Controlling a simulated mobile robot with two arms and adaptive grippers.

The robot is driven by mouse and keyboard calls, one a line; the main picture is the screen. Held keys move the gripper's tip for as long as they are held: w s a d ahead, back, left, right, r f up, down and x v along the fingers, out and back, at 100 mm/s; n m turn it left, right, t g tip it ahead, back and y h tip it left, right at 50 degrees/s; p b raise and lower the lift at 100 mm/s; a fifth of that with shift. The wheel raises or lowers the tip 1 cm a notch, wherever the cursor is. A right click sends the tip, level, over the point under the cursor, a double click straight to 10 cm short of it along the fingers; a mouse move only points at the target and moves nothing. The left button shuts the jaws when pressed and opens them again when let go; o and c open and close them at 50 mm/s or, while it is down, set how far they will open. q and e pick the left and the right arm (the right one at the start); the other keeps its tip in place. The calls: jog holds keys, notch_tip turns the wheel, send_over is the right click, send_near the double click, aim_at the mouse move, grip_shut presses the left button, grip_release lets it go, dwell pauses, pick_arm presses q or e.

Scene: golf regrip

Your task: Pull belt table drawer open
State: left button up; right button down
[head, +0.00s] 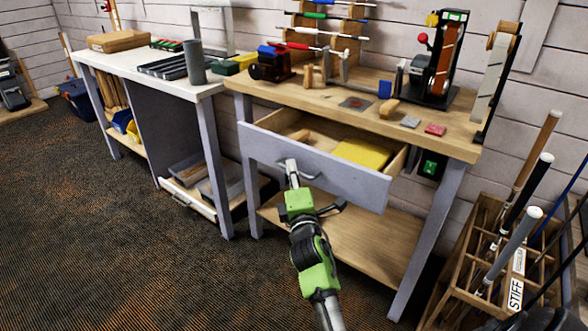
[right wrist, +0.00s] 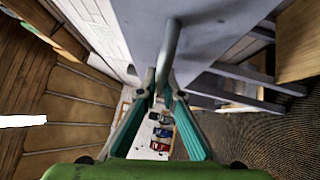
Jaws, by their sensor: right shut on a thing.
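The belt table drawer (head: 330,172) is pulled partly out of the wooden-topped table (head: 450,142), its grey front facing me. A yellow item (head: 361,153) and a small wooden block (head: 300,135) lie in it. My right gripper (head: 292,177) is at the drawer front, shut on the drawer handle (head: 288,163). In the right wrist view the grey handle bar (right wrist: 169,45) runs between the fingertips (right wrist: 162,88), with the drawer front (right wrist: 215,40) behind it. The gripper hides part of the handle in the head view. My left gripper is not in view.
A lower shelf (head: 330,228) sits under the drawer. A crate of golf clubs (head: 447,300) stands close on the right. A white-topped table (head: 130,68) stands on the left. Dark carpet (head: 130,240) in front is clear at the left.

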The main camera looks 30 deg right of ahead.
jog(key=shift+s+a, duration=0.2)
jog(key=shift+a, duration=0.45)
jog(key=c, duration=2.2)
grip_release()
jog(key=shift+o, duration=0.2)
